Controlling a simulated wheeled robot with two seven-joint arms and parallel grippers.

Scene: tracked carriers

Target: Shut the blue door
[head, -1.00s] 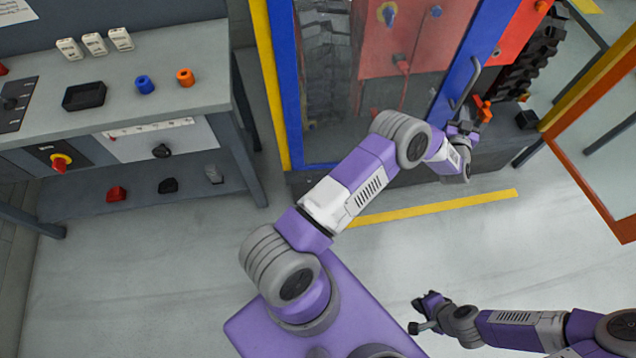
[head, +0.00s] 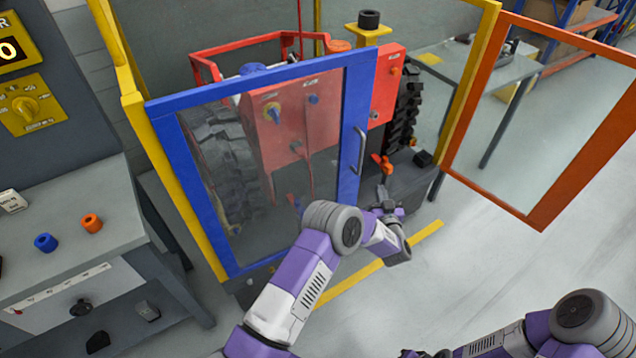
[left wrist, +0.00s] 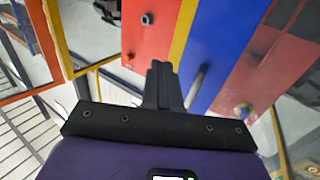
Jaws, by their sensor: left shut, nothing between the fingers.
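The blue door (head: 260,84) has a blue frame around a clear pane, with its left edge at the yellow post. It stands across the left part of the cell front; I cannot tell whether it is fully flush. Its grey bar handle (head: 359,151) is on the right stile. My left gripper (head: 383,194) is shut and empty, below and right of the handle. In the left wrist view, the shut fingers (left wrist: 160,80) are just left of the handle (left wrist: 196,84) and blue stile (left wrist: 222,42); contact is unclear. My right gripper (head: 428,353) barely shows at the bottom edge.
An orange-framed door (head: 555,205) stands swung open at right. A red machine (head: 388,85) is inside the cell, behind the blue door. A grey workbench (head: 75,215) is at left. A yellow line (head: 425,233) runs on the floor, with clear floor right of it.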

